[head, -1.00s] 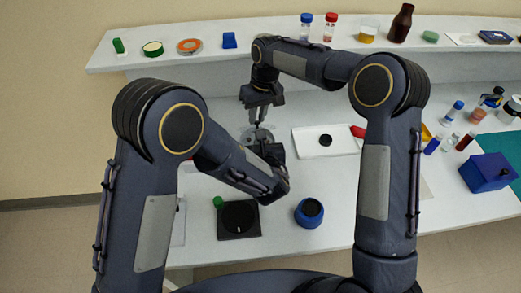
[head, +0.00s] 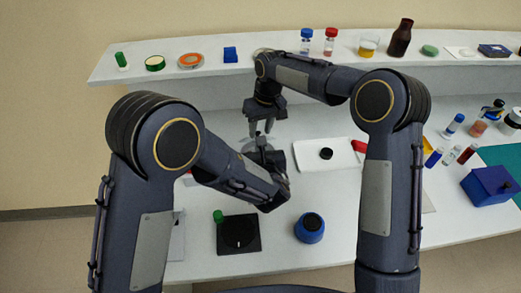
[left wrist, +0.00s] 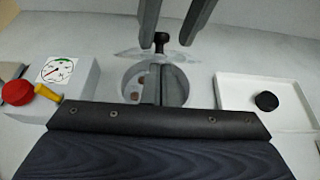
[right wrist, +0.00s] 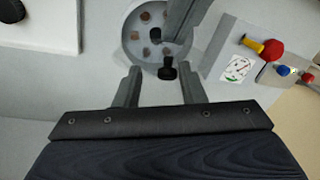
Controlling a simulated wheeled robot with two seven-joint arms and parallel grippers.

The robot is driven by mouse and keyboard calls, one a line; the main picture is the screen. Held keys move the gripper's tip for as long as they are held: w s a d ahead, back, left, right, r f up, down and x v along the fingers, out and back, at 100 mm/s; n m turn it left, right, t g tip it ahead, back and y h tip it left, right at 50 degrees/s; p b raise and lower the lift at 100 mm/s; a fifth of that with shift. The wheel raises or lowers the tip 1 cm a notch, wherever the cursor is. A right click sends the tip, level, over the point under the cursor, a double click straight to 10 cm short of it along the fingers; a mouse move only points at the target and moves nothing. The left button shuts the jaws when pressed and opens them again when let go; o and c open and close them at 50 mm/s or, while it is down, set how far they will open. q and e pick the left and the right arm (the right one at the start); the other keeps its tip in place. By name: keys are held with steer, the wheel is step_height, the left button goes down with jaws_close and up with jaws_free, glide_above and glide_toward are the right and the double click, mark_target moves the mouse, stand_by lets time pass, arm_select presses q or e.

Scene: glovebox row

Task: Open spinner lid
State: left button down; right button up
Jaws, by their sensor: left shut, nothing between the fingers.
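The spinner (left wrist: 137,95) is a round grey bowl with several brown tube tops inside, seen in the left wrist view and in the right wrist view (right wrist: 130,50). Its clear lid (left wrist: 125,55) carries a black knob (left wrist: 162,40); the lid's exact tilt is hard to tell. My right gripper (right wrist: 160,75) is open, its fingers on either side of the knob (right wrist: 167,71) with visible gaps. My left gripper (left wrist: 163,72) is shut and empty, its fingers over the bowl. In the head view my arms hide much of the spinner.
A white tray (left wrist: 235,90) with a black cap (left wrist: 266,101) lies to one side of the spinner. A grey box (left wrist: 80,82) with a red knob and yellow handle stands on the other. A blue jar (head: 310,228) and black plate (head: 238,246) are near the front edge.

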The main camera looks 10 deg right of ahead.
arm_select(q)
steer(key=shift+w+r, duration=0.15)
steer(key=shift+r, duration=0.05)
arm_select(e)
steer(key=shift+s+a+f, duration=0.15)
steer(key=shift+s+a, duration=0.1)
steer(key=shift+a, duration=0.15)
